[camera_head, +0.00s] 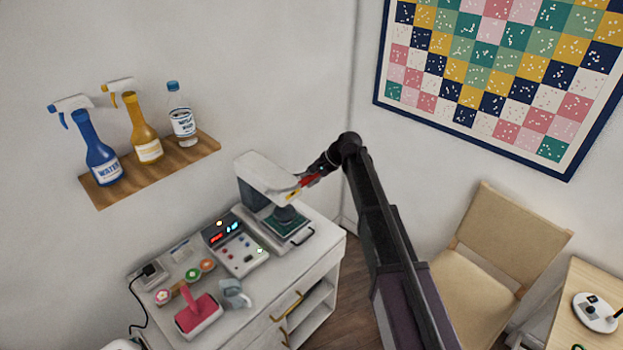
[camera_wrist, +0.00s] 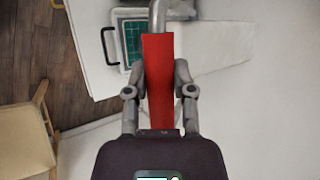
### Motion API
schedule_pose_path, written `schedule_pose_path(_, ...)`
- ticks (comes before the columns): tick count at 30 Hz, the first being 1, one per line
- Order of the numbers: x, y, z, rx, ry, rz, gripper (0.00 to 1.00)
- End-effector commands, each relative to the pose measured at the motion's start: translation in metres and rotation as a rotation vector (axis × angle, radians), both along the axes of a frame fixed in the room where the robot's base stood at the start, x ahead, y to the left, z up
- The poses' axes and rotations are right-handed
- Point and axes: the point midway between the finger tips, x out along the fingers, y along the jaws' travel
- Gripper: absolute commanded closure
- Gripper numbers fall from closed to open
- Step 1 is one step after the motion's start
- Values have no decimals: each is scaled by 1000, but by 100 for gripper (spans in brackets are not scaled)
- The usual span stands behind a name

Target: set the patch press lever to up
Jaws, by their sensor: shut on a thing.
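The patch press (camera_head: 262,172) stands at the far right end of the white cabinet top, with a pale head over a dark green pad (camera_head: 285,220). Its lever has a red grip (camera_head: 310,180) that sticks out to the right of the head, tilted slightly upward in the head view. My gripper (camera_head: 322,167) is at the outer end of this grip. In the wrist view the red grip (camera_wrist: 158,85) runs between the two fingers of my gripper (camera_wrist: 160,72), which are shut on it. A grey metal rod (camera_wrist: 160,14) continues from the grip toward the press.
A control box (camera_head: 236,246) with lit displays sits left of the press. A pink-handled tool (camera_head: 198,314), a grey cup-like item (camera_head: 235,294) and small discs lie farther left. A wall shelf (camera_head: 112,192) holds bottles. A chair (camera_head: 480,260) stands right of the cabinet.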

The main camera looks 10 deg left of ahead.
Motion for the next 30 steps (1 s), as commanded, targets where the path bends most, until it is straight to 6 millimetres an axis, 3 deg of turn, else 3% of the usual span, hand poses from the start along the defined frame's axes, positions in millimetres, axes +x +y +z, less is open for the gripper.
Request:
schedule_pose_path(1,3,4,10,-19,11,2,100)
schedule_pose_path(15,17,31,37,-124,68,1,100)
schedule_pose_path(30,28,53,51,-122,67,1,100)
